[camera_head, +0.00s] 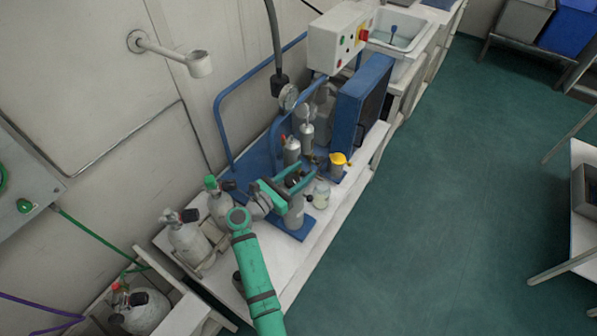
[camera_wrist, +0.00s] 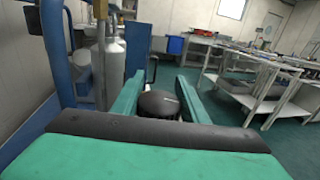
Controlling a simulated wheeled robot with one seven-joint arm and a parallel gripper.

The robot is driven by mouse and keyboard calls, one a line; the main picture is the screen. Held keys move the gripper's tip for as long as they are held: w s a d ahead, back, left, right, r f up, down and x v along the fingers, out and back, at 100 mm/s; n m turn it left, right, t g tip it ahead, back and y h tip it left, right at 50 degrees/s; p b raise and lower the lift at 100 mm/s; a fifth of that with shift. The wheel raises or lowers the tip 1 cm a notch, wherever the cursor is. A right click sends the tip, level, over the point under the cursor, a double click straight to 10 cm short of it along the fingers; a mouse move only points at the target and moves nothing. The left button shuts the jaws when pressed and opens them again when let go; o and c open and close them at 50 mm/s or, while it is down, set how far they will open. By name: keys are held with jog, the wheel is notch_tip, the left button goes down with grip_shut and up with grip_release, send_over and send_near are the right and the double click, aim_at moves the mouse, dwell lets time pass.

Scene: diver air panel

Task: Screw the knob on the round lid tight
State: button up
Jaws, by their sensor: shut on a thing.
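My gripper (camera_head: 288,184) reaches in from the lower middle of the head view, over the bench and close to a grey cylindrical housing (camera_head: 294,217). In the wrist view my gripper (camera_wrist: 158,88) has its two green fingers on either side of a dark rounded knob (camera_wrist: 158,104) and is shut on it. The knob is mostly hidden by the gripper in the head view. The round lid under it cannot be made out clearly, and I cannot tell how far the knob is screwed down.
A jar (camera_head: 321,195) and a yellow-topped canister (camera_head: 339,163) stand close right of my gripper. Grey cylinders (camera_head: 187,238) stand to its left. A blue frame (camera_head: 224,125) and a control box (camera_head: 338,38) are behind. The green floor (camera_head: 450,200) to the right is clear.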

jog(key=shift+s+d+m+g+h, duration=0.1)
jog(key=shift+s+m+g+h, duration=0.1)
jog(key=shift+m+g+h, duration=0.7)
jog(key=shift+s+d+m+g+h, duration=0.1)
jog(key=shift+s+m+g+h, duration=0.2)
jog(key=shift+m+g, duration=0.7)
jog(key=shift+s+d+m+g+h, duration=0.15)
jog(key=shift+m+g+h, duration=0.45)
jog(key=shift+g, duration=0.7)
jog(key=o, duration=1.1)
jog(key=shift+r, duration=0.1)
